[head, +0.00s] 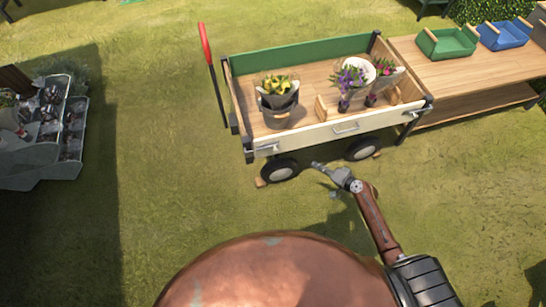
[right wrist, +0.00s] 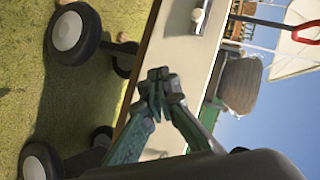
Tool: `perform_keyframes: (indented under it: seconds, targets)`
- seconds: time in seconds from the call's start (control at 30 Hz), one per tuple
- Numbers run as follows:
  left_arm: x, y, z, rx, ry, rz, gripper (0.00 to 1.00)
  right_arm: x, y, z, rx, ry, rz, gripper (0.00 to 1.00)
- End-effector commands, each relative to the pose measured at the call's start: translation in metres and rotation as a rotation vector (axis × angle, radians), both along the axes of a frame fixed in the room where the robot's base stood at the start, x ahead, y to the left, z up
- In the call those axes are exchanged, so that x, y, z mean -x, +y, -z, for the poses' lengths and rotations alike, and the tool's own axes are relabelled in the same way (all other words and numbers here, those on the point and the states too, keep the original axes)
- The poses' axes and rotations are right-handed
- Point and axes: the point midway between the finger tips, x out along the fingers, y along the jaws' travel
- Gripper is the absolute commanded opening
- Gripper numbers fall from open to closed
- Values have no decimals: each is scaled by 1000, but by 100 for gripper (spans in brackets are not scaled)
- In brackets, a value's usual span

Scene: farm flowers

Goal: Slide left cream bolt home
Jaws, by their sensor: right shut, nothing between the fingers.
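The wagon's cream side panel (head: 330,132) faces me, with the left cream bolt (head: 268,148) at its left end above the front wheel. In the right wrist view, which is turned sideways, the bolt's pale round knob (right wrist: 197,15) shows near the top on the cream panel (right wrist: 185,45). I cannot tell how far the bolt is slid. My right gripper (head: 316,165) is shut and empty, below and right of the left bolt, between the two near wheels. In the wrist view its fingers (right wrist: 158,92) appear in front of the panel, apart from the bolt. My left gripper is not in view.
The wagon carries a bucket of yellow flowers (head: 278,106) and purple flowers (head: 350,78). A panel handle (head: 346,127) and a right-end latch (head: 411,113) are close by. A red pull handle (head: 205,43) stands left. A wooden table (head: 455,72) adjoins the right. Open grass lies in front.

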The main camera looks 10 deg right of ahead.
Motion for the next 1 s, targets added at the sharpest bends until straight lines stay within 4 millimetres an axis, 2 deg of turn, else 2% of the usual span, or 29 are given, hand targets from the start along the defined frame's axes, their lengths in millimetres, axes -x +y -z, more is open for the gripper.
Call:
perform_keyframes:
  seconds: [0.03,0.1,0.27,0.67,0.77,1.0]
  targets:
    - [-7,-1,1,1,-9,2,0,-10,8,-20,-27,-27,-16,0]
    - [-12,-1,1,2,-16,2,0,-18,19,-38,-56,-49,-36,0]
    - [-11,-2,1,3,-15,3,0,-28,34,-56,-87,-69,-63,0]
    - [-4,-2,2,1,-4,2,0,-36,46,-55,-89,-70,-77,0]
    - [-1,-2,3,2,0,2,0,-44,51,-51,-90,-69,-75,0]
    - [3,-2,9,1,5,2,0,-80,74,-35,-90,-68,-73,0]
